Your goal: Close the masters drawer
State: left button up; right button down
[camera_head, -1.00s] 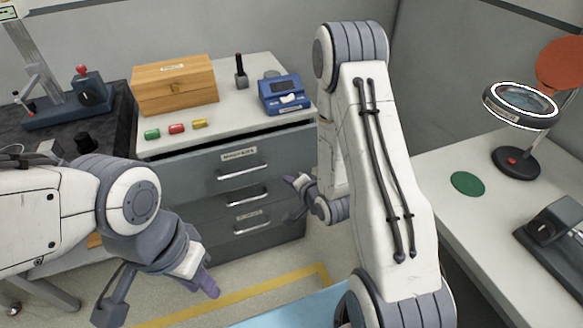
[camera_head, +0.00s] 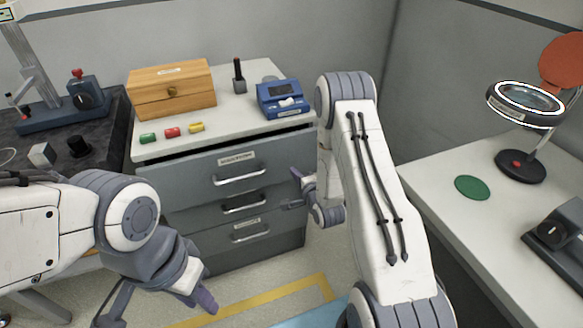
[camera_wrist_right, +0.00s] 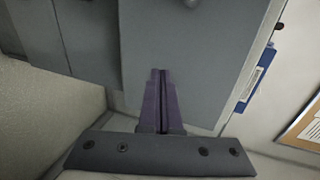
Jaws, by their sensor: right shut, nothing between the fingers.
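A grey drawer cabinet (camera_head: 160,205) stands under a white top. Its top drawer (camera_head: 200,180) has a silver handle and a small label that is hard to read. A dark gap shows along its upper edge, and its front stands a little forward of the lower drawers. My right gripper (camera_head: 300,190) is near the right end of the drawer fronts. In the right wrist view its purple fingers (camera_wrist_right: 161,100) are shut and empty against a grey panel; I cannot tell whether they touch it. My left gripper (camera_head: 205,298) hangs low in front of the cabinet; its jaw opening is unclear.
A wooden box (camera_head: 172,90), small coloured blocks (camera_head: 172,132), a black upright tool (camera_head: 239,76) and a blue device (camera_head: 284,98) stand on the cabinet top. A bench with a magnifier lamp (camera_head: 525,104) and green disc (camera_head: 472,187) is at right. Floor before the cabinet is clear.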

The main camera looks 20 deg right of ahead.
aim_at(288, 158)
jog(key=shift+w, duration=1.6)
jog(key=w+b, duration=0.1)
jog(key=w, duration=0.4)
jog(key=shift+b, duration=0.3)
jog(key=shift+w+r, duration=0.15)
jog(key=shift+r, duration=0.1)
